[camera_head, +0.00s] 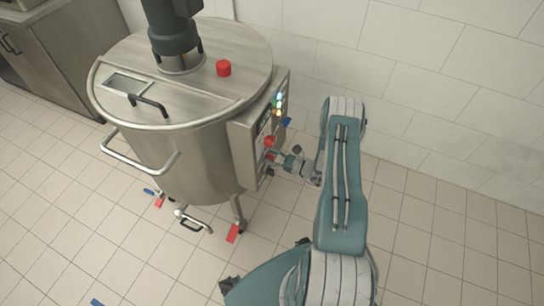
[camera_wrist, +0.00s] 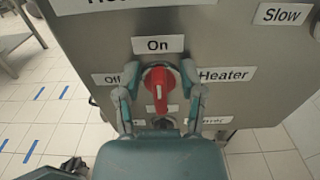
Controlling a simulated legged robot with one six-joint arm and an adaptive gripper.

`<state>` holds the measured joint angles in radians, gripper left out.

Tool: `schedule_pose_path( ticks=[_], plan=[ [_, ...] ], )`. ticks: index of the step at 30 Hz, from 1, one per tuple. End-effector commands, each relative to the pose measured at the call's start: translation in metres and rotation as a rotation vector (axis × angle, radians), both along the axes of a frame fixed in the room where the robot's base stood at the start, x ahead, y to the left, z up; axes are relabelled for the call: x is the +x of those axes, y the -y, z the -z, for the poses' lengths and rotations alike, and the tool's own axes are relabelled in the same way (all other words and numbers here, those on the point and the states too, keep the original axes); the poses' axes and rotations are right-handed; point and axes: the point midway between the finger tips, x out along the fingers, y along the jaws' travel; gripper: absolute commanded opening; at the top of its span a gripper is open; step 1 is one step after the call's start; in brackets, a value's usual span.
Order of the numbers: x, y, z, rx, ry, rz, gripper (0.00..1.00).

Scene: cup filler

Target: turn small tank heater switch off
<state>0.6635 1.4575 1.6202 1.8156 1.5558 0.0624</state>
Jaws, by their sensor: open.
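The heater switch is a red knob (camera_wrist: 160,84) on the steel control panel (camera_wrist: 228,98). Its grip stands roughly upright, with a pale mark on its lower part. An "On" label (camera_wrist: 158,44) is above it, a partly covered "Off" label (camera_wrist: 104,79) to its left and a "Heater" label (camera_wrist: 226,76) to its right. My gripper (camera_wrist: 158,80) is open, with one finger on each side of the knob; I cannot tell whether they touch it. In the head view my gripper (camera_head: 283,160) is at the control box (camera_head: 243,150) on the side of the steel tank (camera_head: 185,150).
A "Slow" label (camera_wrist: 283,14) is at the panel's upper right. Lit buttons (camera_head: 278,104) sit higher on the box. A tubular handle (camera_head: 140,165) juts from the tank's front. A cabinet (camera_head: 65,50) stands at the back left. The tiled floor (camera_head: 440,240) at right is clear.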

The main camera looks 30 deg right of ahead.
Motion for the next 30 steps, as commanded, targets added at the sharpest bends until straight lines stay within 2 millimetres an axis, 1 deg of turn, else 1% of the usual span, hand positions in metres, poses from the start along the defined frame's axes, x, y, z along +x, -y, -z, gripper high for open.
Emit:
schedule_pose_path(
  ticks=[3, 5, 6, 7, 20, 26, 30],
  plan=[
    [-0.0002, 0.0001, 0.0001, 0.000, 0.000, 0.000, 0.51],
    [-0.0002, 0.0001, 0.0001, 0.000, 0.000, 0.000, 0.25],
    [-0.0002, 0.0001, 0.0001, 0.000, 0.000, 0.000, 0.07],
    [-0.0002, 0.0001, 0.0001, 0.000, 0.000, 0.000, 0.00],
    [0.0003, 0.0002, 0.0002, -0.022, 0.016, 0.001, 0.00],
    [-0.0006, -0.0011, 0.0003, -0.094, 0.072, 0.001, 0.00],
    [-0.0017, -0.0026, 0.0007, -0.178, 0.136, 0.001, 0.00]
  ],
)
